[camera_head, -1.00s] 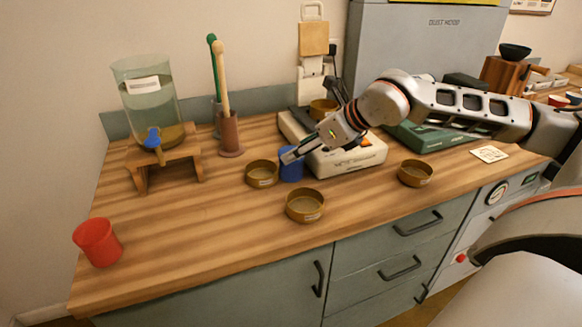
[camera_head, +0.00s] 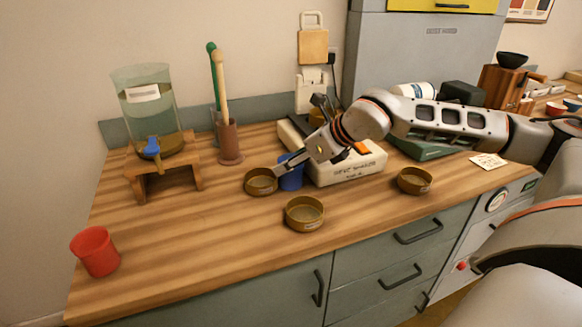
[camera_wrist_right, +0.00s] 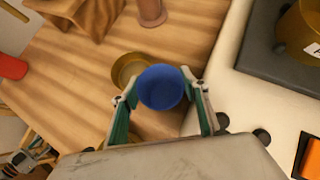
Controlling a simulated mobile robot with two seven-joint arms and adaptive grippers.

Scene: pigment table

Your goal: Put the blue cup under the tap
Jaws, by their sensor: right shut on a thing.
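The blue cup (camera_head: 291,178) stands on the wooden worktop beside the white sieve shaker, partly hidden by my right gripper (camera_head: 287,168). In the right wrist view the blue cup (camera_wrist_right: 161,87) is between the two fingers of my right gripper (camera_wrist_right: 162,92), which is shut on it. The tap is a blue-handled one (camera_head: 152,147) low on the front of a clear water tank (camera_head: 148,103). The tank sits on a wooden stand (camera_head: 164,175) at the left back. Under the tap, the front of the stand is empty.
A brass sieve (camera_head: 261,182) is close left of the cup, another sieve (camera_head: 305,214) in front. A brown holder with pestles (camera_head: 229,142) stands between tank and sieves. A red cup (camera_head: 95,251) is at the front left. The worktop between is clear.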

